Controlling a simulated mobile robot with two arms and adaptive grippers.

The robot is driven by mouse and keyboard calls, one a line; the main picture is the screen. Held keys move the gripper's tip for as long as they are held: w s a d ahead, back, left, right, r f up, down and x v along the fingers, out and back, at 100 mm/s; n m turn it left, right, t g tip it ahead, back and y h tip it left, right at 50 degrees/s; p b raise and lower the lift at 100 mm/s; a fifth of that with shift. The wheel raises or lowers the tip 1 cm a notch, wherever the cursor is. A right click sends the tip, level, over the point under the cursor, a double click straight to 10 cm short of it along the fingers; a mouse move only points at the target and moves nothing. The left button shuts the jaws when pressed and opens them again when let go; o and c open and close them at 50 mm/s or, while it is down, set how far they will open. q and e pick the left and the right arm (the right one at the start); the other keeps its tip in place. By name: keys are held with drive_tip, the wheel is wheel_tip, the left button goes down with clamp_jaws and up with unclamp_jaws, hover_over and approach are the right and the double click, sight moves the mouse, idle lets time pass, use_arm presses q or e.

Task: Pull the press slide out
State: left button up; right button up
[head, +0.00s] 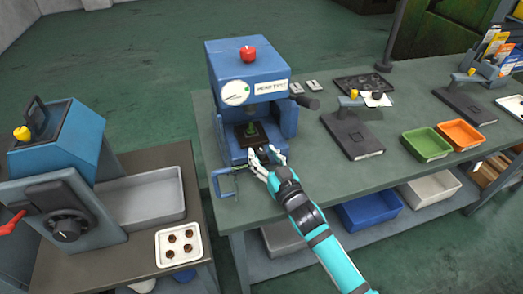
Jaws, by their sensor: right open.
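The blue press (246,67) stands on the left part of the green workbench, with a red knob (248,54) on top and a lever at its right side. Its slide (251,142) is a dark plate low in the press opening, with a small green piece (251,129) on it. My right gripper (266,157) is open at the front edge of the slide. The fingers hide part of that edge; I cannot tell whether they touch it. A blue U-shaped bracket (224,182) is left of the gripper. My left gripper is not visible.
A second blue machine (55,155) stands on a separate bench at the left, near a grey tray (141,200) and a white tray (178,246) of small brown parts. Right of the press are a dark flat device (352,136), a green bin (426,145) and an orange bin (460,135).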

drive_tip(key=shift+x, duration=0.8)
clamp_jaws()
